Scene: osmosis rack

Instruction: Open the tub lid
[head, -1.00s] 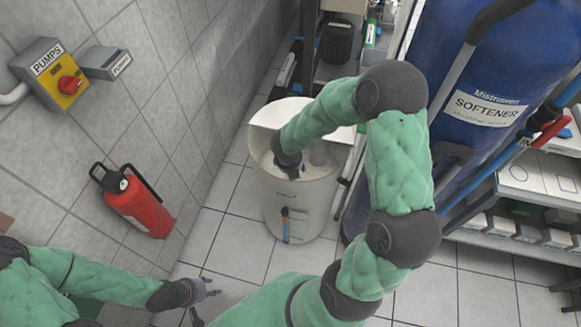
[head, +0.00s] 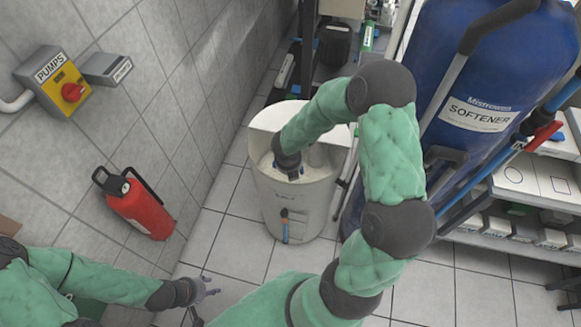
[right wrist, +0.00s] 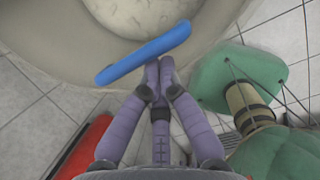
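A pale tub (head: 265,200) stands on the floor in the middle of the head view, with a whitish surface inside its rim. That round, speckled surface also shows in the right wrist view (right wrist: 135,12); I cannot tell whether it is the lid. My right gripper (head: 293,176) is over the tub, mostly hidden by its dark wrist. In the right wrist view its fingers (right wrist: 159,68) are drawn together at a blue bar (right wrist: 145,53) beside the rim. Whether they touch the bar is unclear. My left gripper (head: 208,289) is open and empty, low in front of the tub.
A blue softener tank (head: 470,70) stands right of the tub, with pipes and a shelf (head: 530,180) beyond. A red fire extinguisher (head: 140,210) and a yellow pump switch (head: 58,85) are at the left wall. Tiled floor in front of the tub is clear.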

